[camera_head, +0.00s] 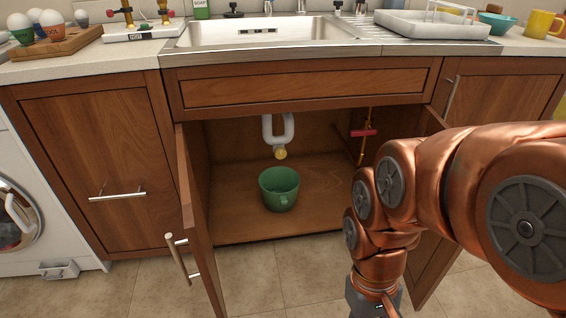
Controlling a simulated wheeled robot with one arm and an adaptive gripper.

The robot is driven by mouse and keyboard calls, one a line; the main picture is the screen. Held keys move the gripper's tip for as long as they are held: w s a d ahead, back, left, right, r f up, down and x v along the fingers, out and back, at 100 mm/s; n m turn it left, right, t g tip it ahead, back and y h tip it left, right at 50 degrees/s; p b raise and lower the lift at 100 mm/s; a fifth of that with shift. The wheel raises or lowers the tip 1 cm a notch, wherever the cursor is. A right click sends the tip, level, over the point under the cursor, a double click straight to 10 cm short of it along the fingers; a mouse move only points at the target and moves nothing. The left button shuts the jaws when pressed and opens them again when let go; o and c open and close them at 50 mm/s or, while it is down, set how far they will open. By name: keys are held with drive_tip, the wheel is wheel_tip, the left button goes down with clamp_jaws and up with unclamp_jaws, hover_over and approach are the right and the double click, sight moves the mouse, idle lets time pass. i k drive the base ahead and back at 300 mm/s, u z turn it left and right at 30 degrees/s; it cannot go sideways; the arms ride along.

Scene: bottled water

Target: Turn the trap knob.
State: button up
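The trap knob (280,154) is a small yellow cap at the bottom of the white U-shaped trap pipe (278,130) under the sink. It is inside the open cabinet, above a green bucket (279,190) on the cabinet floor. My arm comes in from the right and bends down in front of the cabinet's right side. Only a dark grey part at the arm's end shows at the bottom edge. My gripper's fingers are out of the frame, well below and to the right of the knob. Nothing touches the knob.
The left cabinet door (198,220) stands open toward me. The right door (432,262) is open too, partly hidden by my arm. A red valve handle (363,132) on a brass pipe is at the cabinet's right. The tiled floor (270,275) in front is clear.

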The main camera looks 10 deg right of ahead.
sight(281, 153)
drive_tip(key=k, duration=0.3)
drive_tip(key=u, duration=1.55)
drive_tip(key=i, duration=0.85)
drive_tip(key=z, duration=1.55)
